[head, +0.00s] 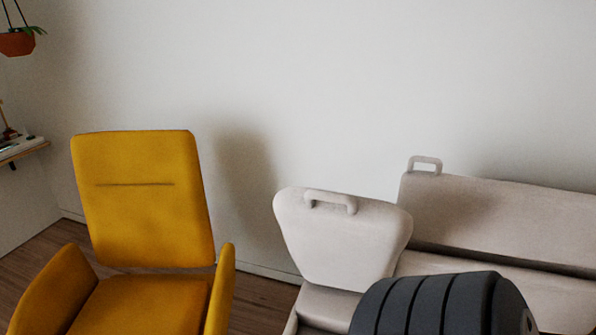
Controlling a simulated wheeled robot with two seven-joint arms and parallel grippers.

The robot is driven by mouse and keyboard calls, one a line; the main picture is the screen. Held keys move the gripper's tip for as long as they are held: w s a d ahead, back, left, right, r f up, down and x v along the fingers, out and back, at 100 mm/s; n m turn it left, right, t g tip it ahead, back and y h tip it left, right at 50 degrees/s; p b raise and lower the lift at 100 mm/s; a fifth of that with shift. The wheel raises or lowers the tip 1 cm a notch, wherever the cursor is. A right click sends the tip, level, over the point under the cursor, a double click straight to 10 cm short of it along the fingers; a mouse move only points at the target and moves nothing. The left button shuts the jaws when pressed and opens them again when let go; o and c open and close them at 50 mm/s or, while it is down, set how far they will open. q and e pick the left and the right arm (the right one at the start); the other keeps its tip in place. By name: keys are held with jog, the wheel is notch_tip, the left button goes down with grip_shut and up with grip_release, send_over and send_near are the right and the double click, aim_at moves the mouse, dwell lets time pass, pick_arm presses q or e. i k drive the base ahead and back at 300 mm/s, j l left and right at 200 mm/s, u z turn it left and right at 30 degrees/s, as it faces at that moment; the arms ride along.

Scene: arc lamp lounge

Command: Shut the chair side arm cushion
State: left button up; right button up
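A light beige sofa arm cushion (343,245) stands raised beside the yellow chair, on the chair's side of the beige sofa. It has a loop handle (331,201) on its top edge. The cushion is tipped up and stands open above the beige base (328,305) below it. The lower right of that base is hidden behind a dark ribbed shape. Neither of my grippers shows in the head view.
The yellow armchair (144,200) stands at left. The sofa's long back panel (510,215) has another handle (425,164) and runs along the wall at right. A dark grey ribbed rounded shape (440,305) covers the bottom right. A hanging planter (17,42) is top left.

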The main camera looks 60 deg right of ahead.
aim_at(340, 240)
jog(key=z, duration=1.95)
